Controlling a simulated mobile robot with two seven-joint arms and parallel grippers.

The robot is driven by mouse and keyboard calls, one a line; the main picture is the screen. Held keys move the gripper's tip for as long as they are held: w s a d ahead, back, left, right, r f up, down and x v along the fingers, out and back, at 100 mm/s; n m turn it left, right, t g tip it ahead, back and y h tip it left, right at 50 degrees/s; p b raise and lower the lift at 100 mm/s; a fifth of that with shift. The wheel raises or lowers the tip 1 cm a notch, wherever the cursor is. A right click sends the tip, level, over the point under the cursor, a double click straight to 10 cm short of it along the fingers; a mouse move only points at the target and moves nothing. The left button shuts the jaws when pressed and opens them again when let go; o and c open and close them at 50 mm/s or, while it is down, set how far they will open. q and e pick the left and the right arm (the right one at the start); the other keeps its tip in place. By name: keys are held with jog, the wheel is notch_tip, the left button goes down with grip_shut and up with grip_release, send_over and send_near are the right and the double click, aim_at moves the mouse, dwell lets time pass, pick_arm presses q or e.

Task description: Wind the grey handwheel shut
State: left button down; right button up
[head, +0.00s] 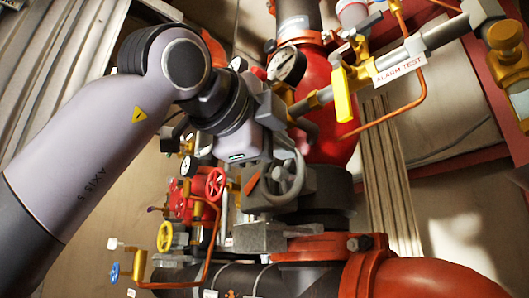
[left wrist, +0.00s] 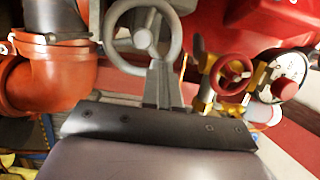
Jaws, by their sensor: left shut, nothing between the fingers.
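The grey handwheel (head: 301,176) sits on a dark grey valve body below the red riser in the head view. In the left wrist view the handwheel (left wrist: 142,39) faces the camera, with its round hub and spokes showing. My left gripper (head: 284,150) is at the upper edge of the wheel in the head view. In the left wrist view its grey fingers (left wrist: 158,72) are together and overlap the rim nearest the camera. Nothing is held between them. I cannot tell whether they touch the rim. My right gripper is in neither view.
A red handwheel (head: 215,184) and a yellow handwheel (head: 165,237) are left of the grey wheel. A yellow lever (head: 342,95) and the alarm test pipe (head: 435,38) are at upper right. A large orange elbow (head: 430,279) lies below.

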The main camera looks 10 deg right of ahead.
aim_at(296, 177)
pick_arm(q)
jog(key=f, duration=0.1)
jog(key=f+b, duration=0.1)
jog(key=d+f+b, duration=0.1)
jog(key=shift+s, duration=0.35)
jog(key=shift+f+b, duration=0.45)
jog(key=shift+b, duration=0.2)
jog(key=shift+w, duration=0.1)
jog(key=shift+a, duration=0.15)
jog(key=shift+a+f+b, duration=0.1)
jog(key=shift+a+b, duration=0.2)
jog(key=shift+b, duration=0.1)
jog(key=b+v, duration=0.1)
jog(key=v, duration=0.2)
jog(key=shift+w+a, duration=0.1)
jog(key=shift+a, duration=0.2)
jog(key=shift+r, duration=0.25)
